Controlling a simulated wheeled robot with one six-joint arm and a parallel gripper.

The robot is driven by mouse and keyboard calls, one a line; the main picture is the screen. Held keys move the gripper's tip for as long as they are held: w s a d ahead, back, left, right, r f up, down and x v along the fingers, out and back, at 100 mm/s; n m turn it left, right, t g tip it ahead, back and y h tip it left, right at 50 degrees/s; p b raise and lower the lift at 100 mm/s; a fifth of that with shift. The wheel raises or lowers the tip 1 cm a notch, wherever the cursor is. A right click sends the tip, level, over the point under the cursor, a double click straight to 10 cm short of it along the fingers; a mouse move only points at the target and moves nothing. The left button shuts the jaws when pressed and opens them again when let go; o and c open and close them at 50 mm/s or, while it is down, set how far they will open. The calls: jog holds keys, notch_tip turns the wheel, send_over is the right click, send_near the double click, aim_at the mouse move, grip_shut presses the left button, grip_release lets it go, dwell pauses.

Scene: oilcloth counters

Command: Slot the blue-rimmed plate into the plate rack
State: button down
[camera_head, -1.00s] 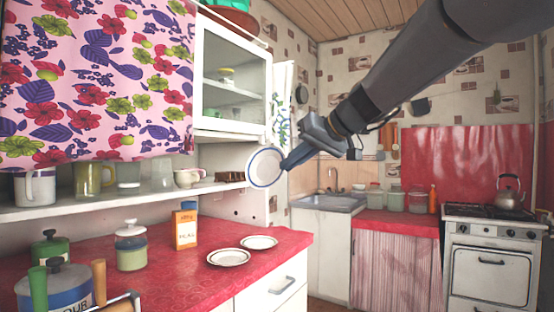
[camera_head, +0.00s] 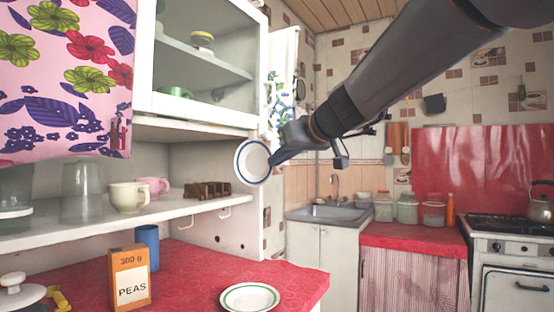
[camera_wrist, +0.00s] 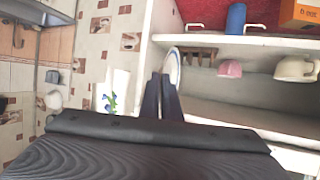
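The white blue-rimmed plate (camera_head: 250,162) is held up in the air with its face turned toward the head camera. My gripper (camera_head: 273,158) is shut on its right edge. In the wrist view the plate (camera_wrist: 173,66) shows nearly edge-on between my fingertips (camera_wrist: 163,84). The plate rack (camera_head: 207,190) is a small brown slotted rack on the white shelf, to the left of the plate and apart from it. The rack also shows in the wrist view (camera_wrist: 203,53), partly behind the plate. Its slots look empty.
Pink (camera_head: 152,187) and cream (camera_head: 129,197) cups stand left of the rack on the shelf (camera_head: 180,209). A glass-fronted cabinet (camera_head: 200,116) hangs above. On the red counter below are a blue cup (camera_head: 148,246), a peas box (camera_head: 129,277) and a green-rimmed plate (camera_head: 250,297).

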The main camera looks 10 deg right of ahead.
aim_at(245, 168)
jog(key=shift+s+b, duration=0.1)
jog(key=shift+b, duration=0.4)
jog(key=shift+w+a+f, duration=0.15)
jog(key=shift+w+a, duration=0.65)
jog(key=shift+a, duration=0.2)
jog(key=shift+w+a+f, duration=0.1)
jog(key=shift+w+a, duration=0.65)
jog(key=shift+a, duration=0.3)
jog(key=shift+w+a+f, duration=0.15)
jog(key=shift+w+a, duration=0.65)
jog(key=shift+a, duration=0.2)
jog(key=w+a+f+b, duration=0.1)
jog(key=w+a+f, duration=0.1)
jog(key=w+a, duration=0.2)
jog(key=shift+w+a, duration=0.25)
jog(key=shift+a, duration=0.55)
jog(key=c, duration=1.9)
grip_release()
jog(key=shift+s, duration=0.1)
